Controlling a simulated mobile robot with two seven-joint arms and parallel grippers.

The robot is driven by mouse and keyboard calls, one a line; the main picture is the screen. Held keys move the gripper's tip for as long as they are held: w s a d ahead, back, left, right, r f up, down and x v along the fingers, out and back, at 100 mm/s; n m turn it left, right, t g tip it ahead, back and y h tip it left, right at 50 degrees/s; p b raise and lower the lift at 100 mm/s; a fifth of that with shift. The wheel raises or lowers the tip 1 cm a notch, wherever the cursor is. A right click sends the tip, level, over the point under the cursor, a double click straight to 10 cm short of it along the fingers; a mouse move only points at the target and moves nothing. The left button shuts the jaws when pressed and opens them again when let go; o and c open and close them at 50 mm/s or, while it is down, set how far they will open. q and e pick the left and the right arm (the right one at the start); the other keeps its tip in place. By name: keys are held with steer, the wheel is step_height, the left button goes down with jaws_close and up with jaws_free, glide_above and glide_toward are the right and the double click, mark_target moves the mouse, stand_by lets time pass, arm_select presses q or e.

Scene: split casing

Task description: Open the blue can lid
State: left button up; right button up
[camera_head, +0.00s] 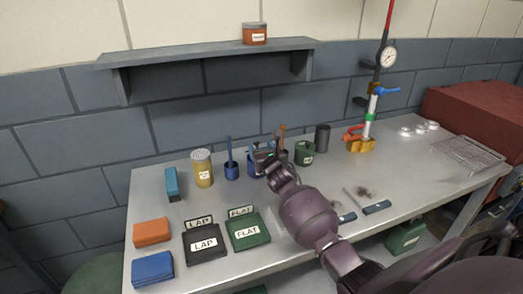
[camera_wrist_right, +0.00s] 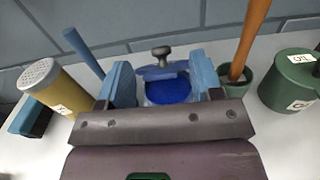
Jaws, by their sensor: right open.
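The blue can (camera_head: 251,169) stands toward the back of the bench, partly hidden by my right gripper (camera_head: 264,158). In the right wrist view, its round blue top opening or inner surface (camera_wrist_right: 168,92) shows between the fingers. A grey-blue lid with a dark knob (camera_wrist_right: 160,53) appears tilted up behind it. My right gripper (camera_wrist_right: 163,80) is open, with one blue finger pad on each side of the can; I cannot tell whether they touch it. My left gripper is not in view.
A yellow shaker (camera_head: 202,168) and a blue cup with a brush (camera_head: 232,171) stand to the left. A small green cup (camera_wrist_right: 236,82) with an orange-brown handle and a green can (camera_head: 304,153) stand to the right. Black and green boxes (camera_head: 247,231) lie in front.

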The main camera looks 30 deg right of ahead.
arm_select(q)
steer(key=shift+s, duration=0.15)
arm_select(e)
steer(key=shift+c, duration=0.2)
steer(key=c, duration=0.5)
jaws_close()
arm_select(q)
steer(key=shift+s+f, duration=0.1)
arm_select(e)
steer(key=shift+w+r, duration=0.1)
